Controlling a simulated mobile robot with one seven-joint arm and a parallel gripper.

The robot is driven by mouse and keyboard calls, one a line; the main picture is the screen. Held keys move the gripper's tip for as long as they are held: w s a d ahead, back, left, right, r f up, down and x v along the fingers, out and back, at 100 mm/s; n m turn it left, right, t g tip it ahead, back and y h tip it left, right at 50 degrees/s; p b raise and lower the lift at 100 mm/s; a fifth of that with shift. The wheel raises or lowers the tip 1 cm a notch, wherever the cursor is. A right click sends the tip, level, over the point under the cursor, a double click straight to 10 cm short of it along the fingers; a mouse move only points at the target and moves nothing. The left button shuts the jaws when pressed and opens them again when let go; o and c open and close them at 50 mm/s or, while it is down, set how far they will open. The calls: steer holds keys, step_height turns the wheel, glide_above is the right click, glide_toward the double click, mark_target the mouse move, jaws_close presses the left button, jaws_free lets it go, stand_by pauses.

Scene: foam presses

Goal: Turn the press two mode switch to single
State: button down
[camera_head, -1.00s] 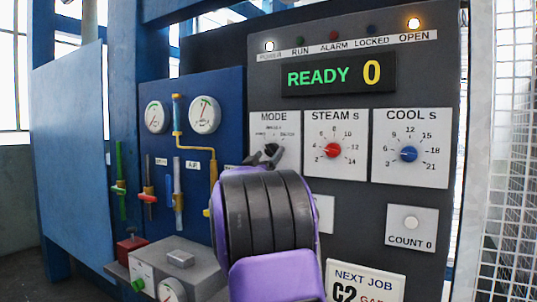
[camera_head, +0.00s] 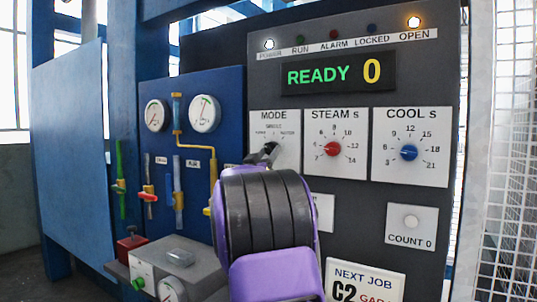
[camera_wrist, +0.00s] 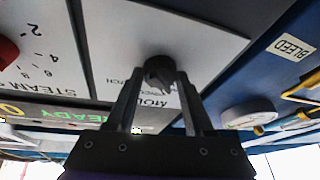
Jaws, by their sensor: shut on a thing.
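The mode switch is a black knob (camera_wrist: 158,72) on the white MODE plate (camera_head: 288,127), which carries small printed position labels around it. In the head view the knob sits mostly behind my gripper (camera_head: 270,155), and only its upper part shows. The label at the top centre of the plate looks like SINGLE. In the wrist view my gripper (camera_wrist: 160,82) has its two dark fingers on either side of the knob, shut on it. The knob's exact pointing direction is hard to read.
The STEAM dial (camera_head: 333,149) with a red knob and the COOL dial (camera_head: 408,153) with a blue knob sit to the right. The display (camera_head: 338,74) reads READY 0. Gauges and pipes fill the blue panel (camera_head: 230,100) at left. A mesh guard (camera_head: 508,170) stands at right.

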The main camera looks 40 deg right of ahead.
steer(key=shift+m, duration=0.4)
steer(key=m+g, duration=0.1)
steer(key=m, duration=0.1)
steer(key=m+g+h, duration=0.1)
steer(key=m, duration=0.1)
steer(key=shift+w+a+h+b, duration=0.1)
steer(key=shift+w+h+b, duration=0.1)
steer(key=shift+h+b, duration=0.15)
steer(key=m+g, duration=0.2)
steer(key=m, duration=0.2)
steer(key=m+g+h+p, duration=0.1)
steer(key=m+g, duration=0.1)
steer(key=m, duration=0.2)
steer(key=shift+w, duration=0.15)
steer(key=shift+m+g, duration=0.3)
steer(key=shift+g, duration=0.1)
steer(key=shift+c, duration=1.4)
jaws_free()
steer(key=b+v, duration=0.1)
steer(key=v, duration=1.6)
steer(key=shift+a+f, duration=0.15)
steer(key=shift+a, duration=0.1)
